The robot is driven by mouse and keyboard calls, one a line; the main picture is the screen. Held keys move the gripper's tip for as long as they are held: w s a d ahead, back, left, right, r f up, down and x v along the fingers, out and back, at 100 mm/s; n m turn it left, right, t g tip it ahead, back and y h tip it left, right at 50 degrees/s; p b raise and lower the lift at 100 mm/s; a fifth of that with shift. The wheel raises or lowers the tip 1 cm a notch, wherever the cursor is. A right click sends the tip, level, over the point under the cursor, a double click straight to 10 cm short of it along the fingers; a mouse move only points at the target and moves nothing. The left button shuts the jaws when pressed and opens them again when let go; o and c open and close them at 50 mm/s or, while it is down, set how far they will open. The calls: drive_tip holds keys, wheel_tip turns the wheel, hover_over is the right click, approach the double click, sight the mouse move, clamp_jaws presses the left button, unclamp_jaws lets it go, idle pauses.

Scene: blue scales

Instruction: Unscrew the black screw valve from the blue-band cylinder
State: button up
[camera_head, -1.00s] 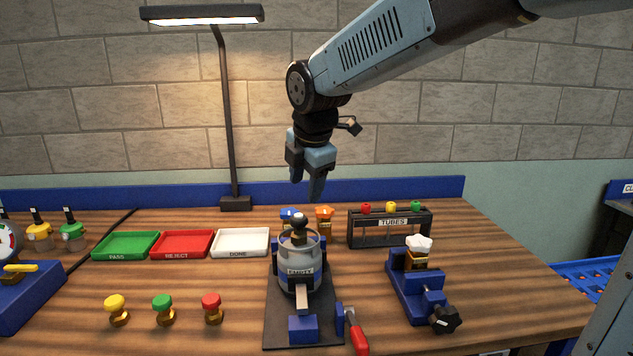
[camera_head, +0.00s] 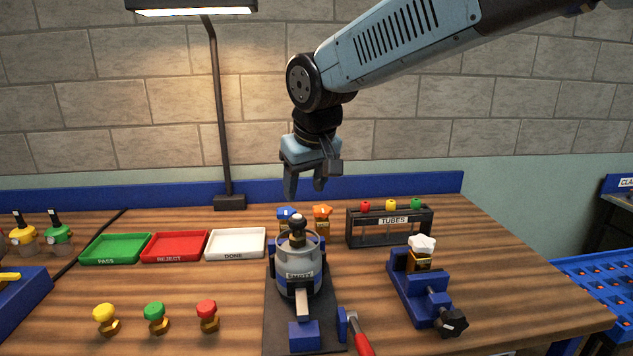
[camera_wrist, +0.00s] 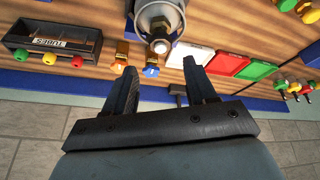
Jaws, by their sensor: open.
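The grey cylinder (camera_head: 313,278) with a blue band and a label reading "EMPTY" stands upright in a clamp on a dark base plate. The black screw valve (camera_head: 298,223) sits on top of it, inside the cylinder's collar. My gripper (camera_head: 305,190) is open and empty, pointing down, above and apart from the valve. In the wrist view the cylinder (camera_wrist: 150,12) is at the top centre, with the valve's round pale-looking end (camera_wrist: 160,46) just beyond and between my open fingertips (camera_wrist: 160,68).
A blue-topped fitting (camera_head: 286,213) and an orange-topped one (camera_head: 322,216) stand close behind the cylinder. The tube rack (camera_head: 365,240) and a blue vise (camera_head: 408,286) are to the right. Green, red and white trays (camera_head: 235,229) lie left. A red-handled tool (camera_head: 362,343) lies in front.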

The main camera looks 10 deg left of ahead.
sight(297, 216)
drive_tip(key=shift+m, duration=0.9)
drive_tip(key=x, duration=1.4)
drive_tip(key=c, duration=0.8)
drive_tip(key=shift+n+y, duration=0.3)
drive_tip(key=shift+n, duration=0.3)
drive_tip(key=shift+c, duration=0.2)
drive_tip(key=shift+r, duration=0.1)
drive_tip(key=shift+r, duration=1.5)
drive_tip(key=shift+r, duration=2.45)
